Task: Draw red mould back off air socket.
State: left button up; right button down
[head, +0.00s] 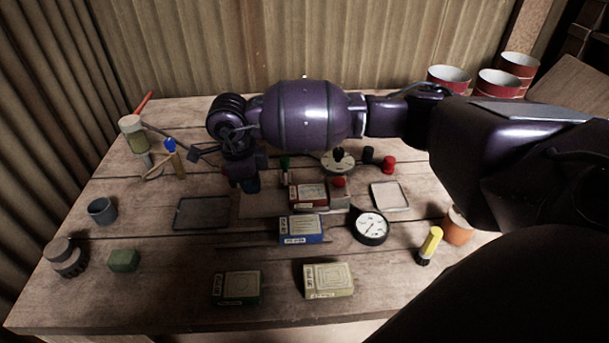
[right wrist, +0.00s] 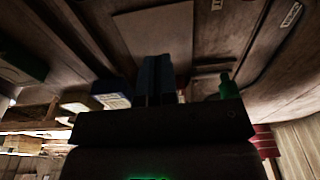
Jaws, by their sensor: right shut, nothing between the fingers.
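The red mould (head: 308,196) is a small box with a pale label on its near side. It lies mid-table, its right end close against a small grey block with a red knob (head: 339,183). I cannot tell which part is the air socket or whether the mould is on it. My right gripper (head: 249,184) points down, left of the red mould and apart from it. My left gripper is not in view.
A blue box (head: 300,229) lies just in front of the red mould, a round gauge (head: 370,227) to its right. A dark flat tray (head: 202,213) lies left. Green (head: 237,288) and cream (head: 328,280) boxes lie near the front edge. A green-topped piece (head: 284,167) stands behind the mould.

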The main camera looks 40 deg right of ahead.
aim_at(315, 192)
jog(key=shift+s+d+r+h, duration=0.2)
jog(key=shift+s+d+h, duration=0.1)
jog(key=shift+s+d, duration=0.4)
jog(key=shift+d, duration=0.1)
jog(key=s+d, duration=0.1)
jog(key=d, duration=0.2)
jog(key=s+d+p, duration=0.1)
jog(key=s+d, duration=0.1)
jog(key=d, duration=0.1)
jog(key=s+d, duration=0.2)
jog(key=d, duration=0.1)
jog(key=shift+s, duration=0.25)
jog(key=shift+s+d+f, duration=0.15)
jog(key=shift+s+d, duration=0.05)
jog(key=shift+d, duration=0.05)
jog(key=shift+f, duration=0.7)
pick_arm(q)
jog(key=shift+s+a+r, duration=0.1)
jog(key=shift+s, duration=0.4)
pick_arm(e)
jog(key=shift+a+f, duration=0.1)
